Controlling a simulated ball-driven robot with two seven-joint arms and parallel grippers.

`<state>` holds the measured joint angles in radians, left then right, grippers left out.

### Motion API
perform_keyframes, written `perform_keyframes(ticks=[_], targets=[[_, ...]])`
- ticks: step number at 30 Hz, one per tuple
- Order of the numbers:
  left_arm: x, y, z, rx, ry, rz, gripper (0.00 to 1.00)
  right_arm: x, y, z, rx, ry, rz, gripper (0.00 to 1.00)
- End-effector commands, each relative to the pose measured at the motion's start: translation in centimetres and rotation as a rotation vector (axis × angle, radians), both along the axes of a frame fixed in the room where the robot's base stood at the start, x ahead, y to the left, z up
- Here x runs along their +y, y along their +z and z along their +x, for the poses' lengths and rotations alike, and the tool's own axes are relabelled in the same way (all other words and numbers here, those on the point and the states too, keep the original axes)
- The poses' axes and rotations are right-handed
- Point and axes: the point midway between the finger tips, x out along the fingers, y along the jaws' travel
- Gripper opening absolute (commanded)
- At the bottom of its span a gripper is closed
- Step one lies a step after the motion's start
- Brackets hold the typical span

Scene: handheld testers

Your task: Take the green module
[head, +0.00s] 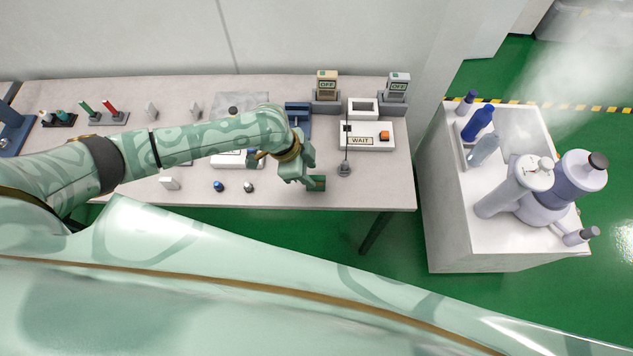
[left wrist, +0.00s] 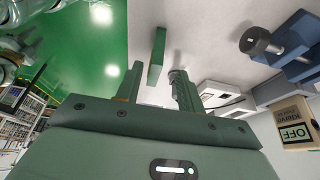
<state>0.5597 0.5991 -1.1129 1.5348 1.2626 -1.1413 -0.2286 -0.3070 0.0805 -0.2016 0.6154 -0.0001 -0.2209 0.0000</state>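The green module (head: 318,183) is a small dark green block near the front edge of the table. In the left wrist view it is a narrow green slab (left wrist: 157,55), just ahead of the fingers and in line with the gap between them. My left gripper (head: 303,176) is right beside it, coming from the left. In the left wrist view the fingers of my left gripper (left wrist: 157,88) stand apart with nothing between them. The gripper partly hides the module's left side in the head view.
Two testers reading OFF (head: 327,85) stand at the back. A blue clamp-like device (head: 298,110) is behind my gripper. A rack holds green and red sticks (head: 110,106).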

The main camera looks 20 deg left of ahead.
Motion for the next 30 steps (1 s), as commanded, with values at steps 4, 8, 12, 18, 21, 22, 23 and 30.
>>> perform_keyframes(ticks=[4,8,12,18,21,22,23,30], targets=[[-0.5,-1.1,0.0,0.001,0.001,0.0,0.38,0.1,-0.4,0.7,-0.011,0.0,0.002,0.36],[-1.6,-3.0,-0.1,0.002,0.0,-0.002,0.38,0.1,-1.2,0.7,-0.009,-0.001,0.002,0.36],[-2.4,-4.9,0.1,0.0,0.001,0.0,0.38,0.0,-2.0,0.5,-0.005,-0.001,0.002,0.36],[-2.6,-5.2,0.2,-0.001,0.0,-0.001,0.38,0.0,-2.0,0.5,-0.005,-0.002,0.001,0.36],[-2.6,-5.2,0.2,-0.001,0.0,-0.001,0.38,0.0,-2.0,0.5,-0.005,-0.003,0.001,0.36],[-2.6,-5.1,0.2,-0.001,0.0,-0.001,0.3,0.0,-2.0,0.5,-0.004,-0.003,0.001,0.36],[-2.6,-5.1,0.2,-0.001,0.0,-0.001,0.21,0.0,-2.0,0.5,-0.004,-0.003,0.001,0.36],[-2.6,-5.1,0.2,-0.001,0.0,-0.001,0.0,0.0,-2.0,0.4,-0.004,-0.003,0.001,0.36]])
